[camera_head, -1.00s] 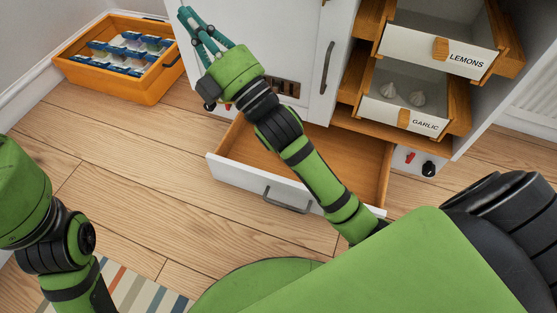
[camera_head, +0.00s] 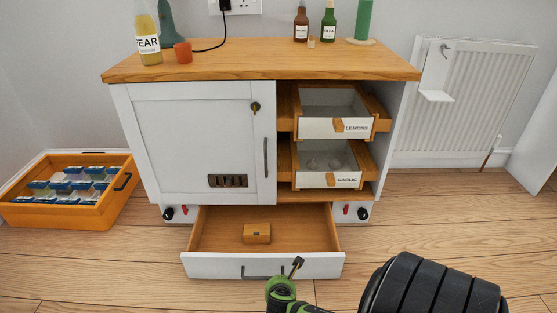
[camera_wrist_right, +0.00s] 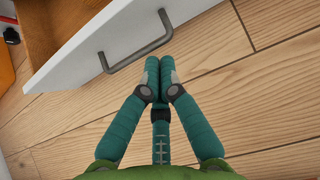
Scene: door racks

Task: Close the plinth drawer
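The plinth drawer (camera_head: 209,265) at the bottom of the white cabinet is pulled out, with a white front and a dark bar handle (camera_head: 262,272). A small wooden box (camera_head: 257,233) lies inside it. My right gripper (camera_wrist_right: 158,68) has its teal fingers together and empty. In the right wrist view the fingertips are close to the right end of the drawer handle (camera_wrist_right: 135,56); I cannot tell if they touch. My left gripper is out of view.
Above the drawer are a shut cabinet door (camera_head: 190,140) and pulled-out lemons (camera_head: 332,128) and garlic (camera_head: 328,180) trays. An orange crate (camera_head: 118,200) stands on the floor at left. Bottles stand on the wooden top (camera_head: 240,66). A radiator (camera_head: 480,100) is at right.

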